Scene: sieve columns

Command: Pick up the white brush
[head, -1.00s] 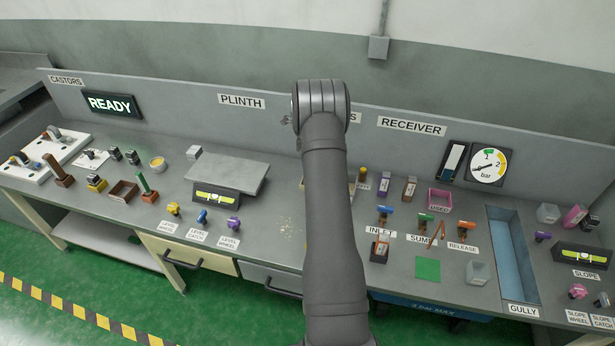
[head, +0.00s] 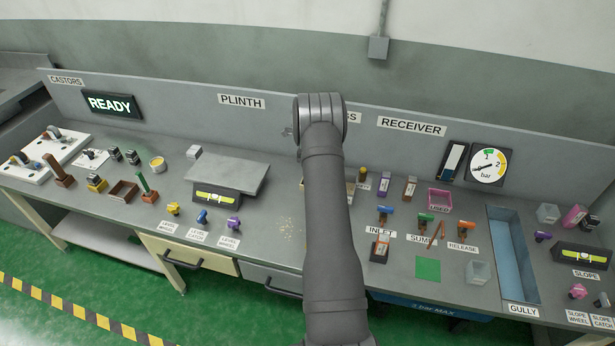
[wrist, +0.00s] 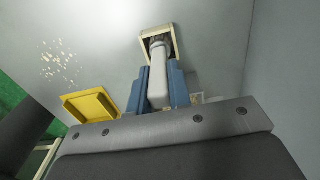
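The white brush shows in the wrist view, its pale handle (wrist: 158,78) between the two blue fingers of my gripper (wrist: 159,88). The fingers lie against both sides of the handle, with no clear gap. The brush's dark end sits inside a small cream-rimmed square holder (wrist: 142,43), so the bristles are mostly hidden. In the head view my own arm covers the gripper and the brush.
A yellow tray (wrist: 92,106) lies left of my gripper in the wrist view. Pale crumbs (wrist: 62,65) are scattered on the bench beyond it. The grey plinth plate (head: 226,170) stands left of my arm.

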